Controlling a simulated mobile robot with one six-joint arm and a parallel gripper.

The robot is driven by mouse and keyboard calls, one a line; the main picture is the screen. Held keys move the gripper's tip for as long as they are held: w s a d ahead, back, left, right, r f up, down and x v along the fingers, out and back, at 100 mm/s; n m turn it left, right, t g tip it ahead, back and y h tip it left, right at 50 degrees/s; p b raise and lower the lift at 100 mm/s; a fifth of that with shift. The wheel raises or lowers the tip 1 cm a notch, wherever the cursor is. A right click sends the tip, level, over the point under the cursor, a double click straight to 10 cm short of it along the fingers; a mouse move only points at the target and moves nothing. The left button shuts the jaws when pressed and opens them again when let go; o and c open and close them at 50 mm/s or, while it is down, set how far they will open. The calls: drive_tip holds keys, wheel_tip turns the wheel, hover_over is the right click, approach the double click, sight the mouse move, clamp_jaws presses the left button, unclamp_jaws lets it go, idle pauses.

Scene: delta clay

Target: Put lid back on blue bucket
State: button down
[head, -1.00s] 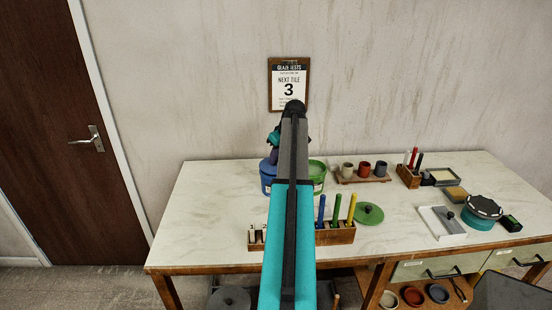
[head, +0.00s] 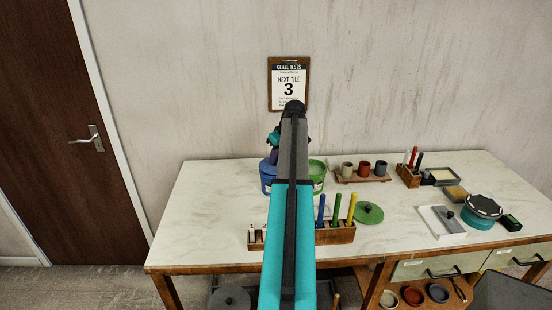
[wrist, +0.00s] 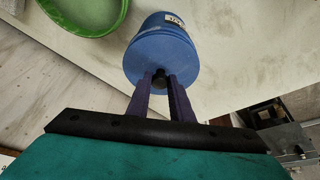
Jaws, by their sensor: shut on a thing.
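The blue bucket (head: 267,178) stands on the table, partly hidden behind my arm in the head view. In the wrist view, the bucket's side with a pale label (wrist: 178,22) shows beyond its blue lid (wrist: 160,58). The lid covers the bucket's mouth in this view; I cannot tell whether it is fully seated or just above the rim. My gripper (wrist: 160,81) is shut on the lid's dark knob, one purple finger on each side. In the head view my fingertips are hidden behind my arm.
An open green bucket (head: 318,174) stands close on the right of the blue one. Its green lid (head: 369,213) lies on the table. A wooden rack (head: 340,235) with coloured sticks is at the front edge. A cup tray (head: 362,177) stands to the right. The table's left part is clear.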

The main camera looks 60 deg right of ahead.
idle(0.7)
drive_tip(key=c, duration=1)
unclamp_jaws()
drive_tip(key=shift+r+p, duration=1.65)
drive_tip(key=shift+r, duration=1.8)
clamp_jaws()
